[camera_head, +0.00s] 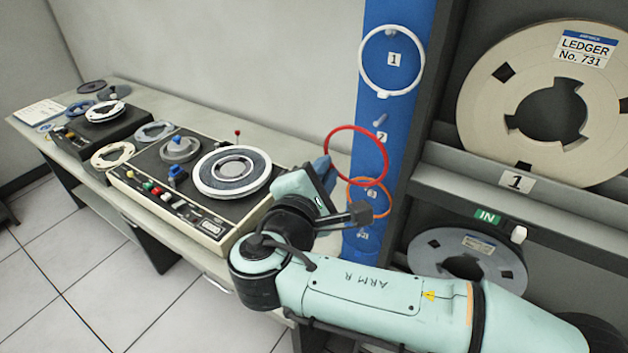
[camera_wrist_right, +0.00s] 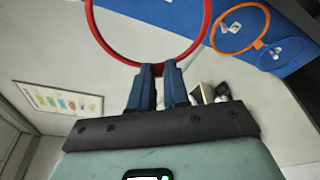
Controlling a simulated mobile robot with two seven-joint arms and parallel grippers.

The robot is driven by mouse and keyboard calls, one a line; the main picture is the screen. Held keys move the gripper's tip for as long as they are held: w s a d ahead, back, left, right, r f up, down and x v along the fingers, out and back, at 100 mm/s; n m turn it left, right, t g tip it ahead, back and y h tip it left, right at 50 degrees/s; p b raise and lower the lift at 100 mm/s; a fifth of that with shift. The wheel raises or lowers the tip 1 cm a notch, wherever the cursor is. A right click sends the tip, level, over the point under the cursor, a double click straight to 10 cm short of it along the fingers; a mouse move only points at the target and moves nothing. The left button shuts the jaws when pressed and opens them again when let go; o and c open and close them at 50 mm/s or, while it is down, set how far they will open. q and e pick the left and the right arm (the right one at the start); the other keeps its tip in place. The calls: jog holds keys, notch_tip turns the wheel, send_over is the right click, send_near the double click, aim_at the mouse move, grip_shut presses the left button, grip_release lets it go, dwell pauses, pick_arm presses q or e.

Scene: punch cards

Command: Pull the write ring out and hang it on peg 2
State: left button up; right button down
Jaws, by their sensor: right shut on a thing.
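My right gripper (camera_head: 323,170) is shut on the red write ring (camera_head: 357,128) and holds it in the air in front of the blue peg board (camera_head: 400,12). In the right wrist view, the blue fingertips (camera_wrist_right: 157,72) pinch the near edge of the red ring (camera_wrist_right: 92,40). Peg 2 (camera_head: 380,121) is bare and shows just above the ring's upper right edge; whether the ring touches it cannot be told. A white ring (camera_head: 364,62) hangs at peg 1 and an orange ring (camera_head: 385,205) hangs lower, partly behind the red one. My left gripper is out of view.
A tape deck (camera_head: 195,232) with a reel (camera_head: 232,172) stands on the long table (camera_head: 290,150) left of the board. A shelf (camera_head: 452,150) on the right holds a large ledger reel (camera_head: 484,110), with a grey reel (camera_head: 425,250) below.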

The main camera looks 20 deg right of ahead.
jog(key=x, duration=0.3)
jog(key=d+p+x, duration=0.1)
jog(key=x, duration=0.3)
jog(key=s+r+x, duration=0.1)
jog(key=x, duration=0.2)
jog(key=shift+d+p, duration=0.3)
jog(key=shift+d, duration=0.25)
jog(key=shift+w+f+b, duration=0.2)
jog(key=shift+f+b, duration=0.2)
jog(key=shift+f, duration=0.2)
jog(key=shift+s+f, duration=0.1)
jog(key=shift+f, duration=0.15)
jog(key=shift+s+f+b, duration=0.15)
jog(key=shift+s+b, duration=0.05)
jog(key=shift+b, duration=0.25)
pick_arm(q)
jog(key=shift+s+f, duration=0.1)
pick_arm(e)
jog(key=shift+f, duration=0.1)
jog(key=shift+w, duration=0.15)
